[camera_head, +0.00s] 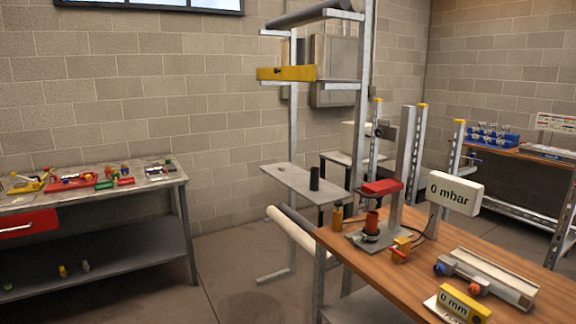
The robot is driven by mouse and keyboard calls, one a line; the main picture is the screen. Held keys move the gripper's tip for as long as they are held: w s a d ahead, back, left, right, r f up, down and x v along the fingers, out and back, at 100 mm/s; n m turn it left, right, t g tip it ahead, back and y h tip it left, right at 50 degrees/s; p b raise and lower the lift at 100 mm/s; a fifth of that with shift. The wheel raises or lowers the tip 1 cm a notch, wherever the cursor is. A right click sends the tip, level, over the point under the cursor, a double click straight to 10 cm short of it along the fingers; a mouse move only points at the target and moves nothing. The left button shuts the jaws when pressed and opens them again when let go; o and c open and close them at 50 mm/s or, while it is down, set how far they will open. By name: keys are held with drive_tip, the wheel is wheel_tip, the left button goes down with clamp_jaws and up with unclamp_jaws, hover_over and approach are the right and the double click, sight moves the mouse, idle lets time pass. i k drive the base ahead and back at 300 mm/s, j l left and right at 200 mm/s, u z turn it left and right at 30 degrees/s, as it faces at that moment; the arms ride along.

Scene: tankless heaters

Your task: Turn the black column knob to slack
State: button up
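A stand with a tall grey metal column (406,160) and a grey base plate (358,238) stands on the wooden bench (440,238) at the right. A red head (381,187) juts left from the column, above an orange-red cylinder (372,222) on a dark round seat. A small dark grey block (385,131) shows beside the column, high up. I cannot tell whether it is the black column knob, or whether it belongs to this stand. No knob reads clearly at this size. My gripper is not in view.
A "0 mbar" display (455,193), a yellow "0 mm" block (464,305) and a grey rail fixture (487,275) share the bench. A steel rack (303,185) stands behind it. Another bench (85,195) with coloured parts is left. Floor shows between the benches.

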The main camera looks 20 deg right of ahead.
sight(379, 132)
drive_tip(key=i+u, duration=0.15)
drive_tip(key=i, duration=1.25)
